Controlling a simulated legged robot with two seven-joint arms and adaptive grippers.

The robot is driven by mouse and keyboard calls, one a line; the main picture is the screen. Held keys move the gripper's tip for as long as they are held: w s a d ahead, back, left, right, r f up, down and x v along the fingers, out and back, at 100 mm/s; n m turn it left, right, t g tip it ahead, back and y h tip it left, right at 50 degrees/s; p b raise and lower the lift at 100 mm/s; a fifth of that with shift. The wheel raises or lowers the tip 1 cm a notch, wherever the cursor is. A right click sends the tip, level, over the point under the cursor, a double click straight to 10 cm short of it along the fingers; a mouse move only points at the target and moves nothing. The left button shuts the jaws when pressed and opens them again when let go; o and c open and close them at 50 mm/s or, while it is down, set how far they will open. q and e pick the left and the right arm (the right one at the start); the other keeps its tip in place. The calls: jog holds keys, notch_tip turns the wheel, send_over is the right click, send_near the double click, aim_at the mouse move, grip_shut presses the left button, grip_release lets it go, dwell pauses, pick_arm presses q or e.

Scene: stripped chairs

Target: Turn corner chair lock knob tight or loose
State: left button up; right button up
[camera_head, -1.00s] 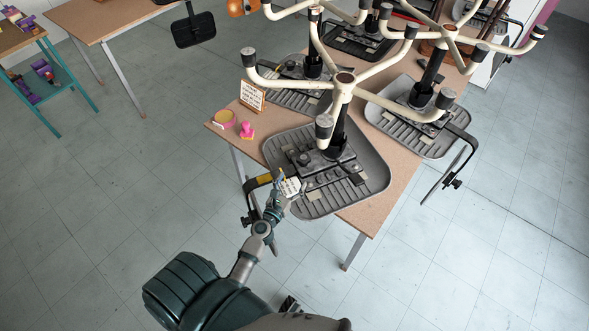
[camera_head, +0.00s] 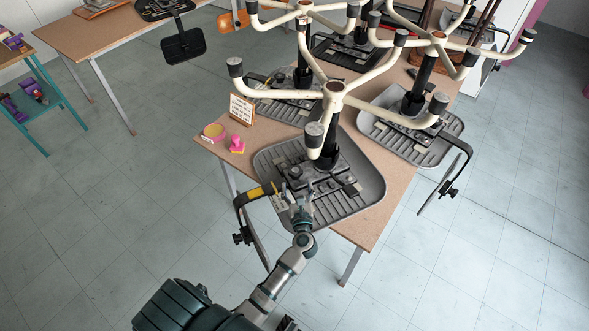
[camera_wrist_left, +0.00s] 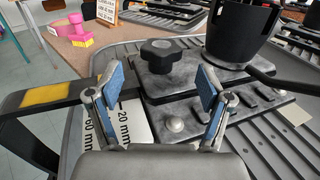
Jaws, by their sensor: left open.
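The nearest upturned chair lies on the table corner, its grey ribbed seat (camera_head: 372,172) underside up. The black lobed lock knob (camera_wrist_left: 160,54) stands on the seat's grey mechanism plate, just left of the black column (camera_wrist_left: 238,38) in the left wrist view. In the head view the knob looks small, near the plate's left end (camera_head: 295,172). My left gripper (camera_wrist_left: 158,86) is open and empty, its two blue-padded fingers spread on either side of the knob's line, short of it and apart from it. In the head view the gripper (camera_head: 294,202) is over the seat's near edge. My right gripper is out of view.
A white card marked in millimetres (camera_wrist_left: 132,122) lies beneath the fingers. The chair's cream legs (camera_head: 335,92) spread overhead.

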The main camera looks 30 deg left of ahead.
aim_at(295, 169)
pick_arm(q)
jog(key=x, duration=0.7)
jog(key=shift+w+d, duration=0.1)
jog(key=shift+w, duration=0.1)
jog(key=shift+w+a, duration=0.2)
jog(key=shift+a, duration=0.1)
jog(key=c, duration=1.2)
